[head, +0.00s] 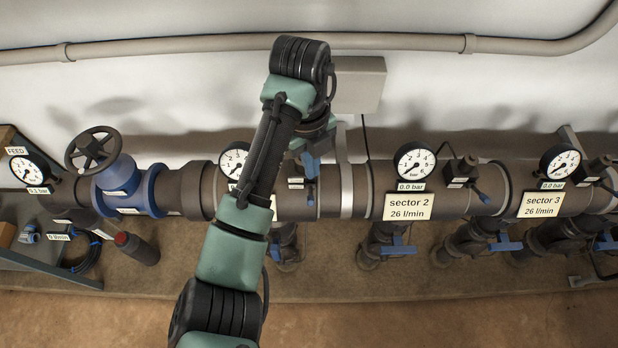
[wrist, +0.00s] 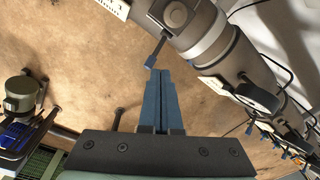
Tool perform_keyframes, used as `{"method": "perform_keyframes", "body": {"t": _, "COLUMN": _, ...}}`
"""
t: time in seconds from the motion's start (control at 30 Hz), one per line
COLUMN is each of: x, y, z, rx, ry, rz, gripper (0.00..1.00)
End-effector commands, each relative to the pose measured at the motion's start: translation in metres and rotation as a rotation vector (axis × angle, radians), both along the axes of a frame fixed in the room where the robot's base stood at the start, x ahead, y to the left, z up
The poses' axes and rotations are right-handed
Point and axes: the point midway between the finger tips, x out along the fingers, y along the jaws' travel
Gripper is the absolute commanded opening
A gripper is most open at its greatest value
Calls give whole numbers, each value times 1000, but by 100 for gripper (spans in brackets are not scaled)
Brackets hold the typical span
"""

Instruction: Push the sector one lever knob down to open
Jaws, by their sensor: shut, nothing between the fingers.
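The sector one lever knob (head: 311,201) is a small blue tip in the head view, below the sector one valve and just right of my forearm. My arm hides much of the sector one label and valve body. My gripper (head: 313,172) points down just above that knob, with blue fingers closed together and empty. In the wrist view the shut fingers (wrist: 159,75) reach up the picture.
The sector one gauge (head: 233,158) is left of my wrist. The sector 2 valve knob (head: 484,198) and its gauge (head: 415,162) are to the right. Blue-handled valves hang below the brown main pipe (head: 325,190). A blue feed valve with handwheel (head: 93,148) is at left.

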Motion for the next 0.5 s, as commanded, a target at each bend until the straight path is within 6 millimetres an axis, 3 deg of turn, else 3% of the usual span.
{"method": "perform_keyframes", "body": {"t": 0.1, "x": -8, "y": 6, "z": 9, "rx": 10, "ry": 44, "rz": -37, "gripper": 0}}
{"method": "perform_keyframes", "body": {"t": 0.5, "x": -11, "y": 8, "z": 8, "rx": 14, "ry": 61, "rz": -55, "gripper": 0}}
